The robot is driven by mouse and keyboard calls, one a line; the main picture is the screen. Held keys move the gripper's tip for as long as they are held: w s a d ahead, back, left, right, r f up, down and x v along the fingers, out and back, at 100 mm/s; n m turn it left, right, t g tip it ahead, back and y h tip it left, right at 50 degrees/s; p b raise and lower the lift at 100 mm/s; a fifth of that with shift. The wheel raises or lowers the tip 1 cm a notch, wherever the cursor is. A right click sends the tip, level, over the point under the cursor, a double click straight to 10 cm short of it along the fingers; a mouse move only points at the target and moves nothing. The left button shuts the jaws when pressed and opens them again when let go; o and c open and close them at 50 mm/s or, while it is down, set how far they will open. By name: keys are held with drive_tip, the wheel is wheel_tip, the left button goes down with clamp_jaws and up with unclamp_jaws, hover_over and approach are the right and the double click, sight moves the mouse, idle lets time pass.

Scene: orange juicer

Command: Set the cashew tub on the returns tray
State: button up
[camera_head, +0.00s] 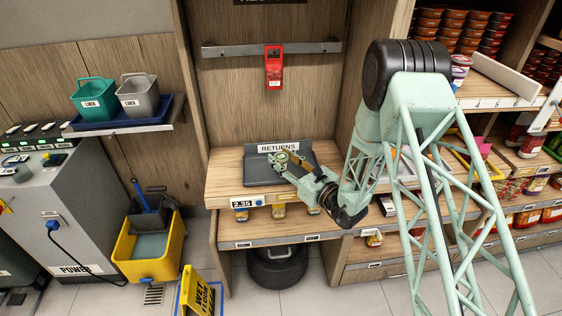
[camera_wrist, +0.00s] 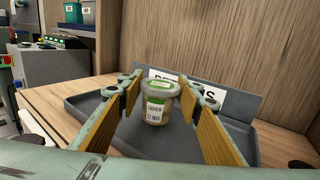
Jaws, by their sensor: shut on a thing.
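The cashew tub (camera_wrist: 155,112) is a small round tub with a green-and-white lid and a label reading CASHEW, 21 NOV. It stands upright between the yellow-padded fingers of my gripper (camera_wrist: 158,93), which is shut on it. In the head view the tub's lid (camera_head: 281,157) shows at the end of my gripper (camera_head: 288,160). The dark grey returns tray (camera_head: 262,178) lies on the wooden counter with a RETURNS sign at its back. The tub is over the tray; I cannot tell whether its base touches the tray floor.
The RETURNS sign (camera_head: 278,148) stands behind the gripper, partly hidden by the tub in the wrist view. A red device (camera_head: 273,68) hangs on the back wall. A yellow mop bucket (camera_head: 150,245) stands on the left.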

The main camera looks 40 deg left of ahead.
drive_tip(key=shift+f, duration=0.5)
drive_tip(key=shift+f, duration=0.15)
drive_tip(key=o, duration=0.9)
drive_tip(key=p+v, duration=0.1)
drive_tip(key=v, duration=1.1)
drive_tip(key=shift+r, duration=0.25)
idle(0.5)
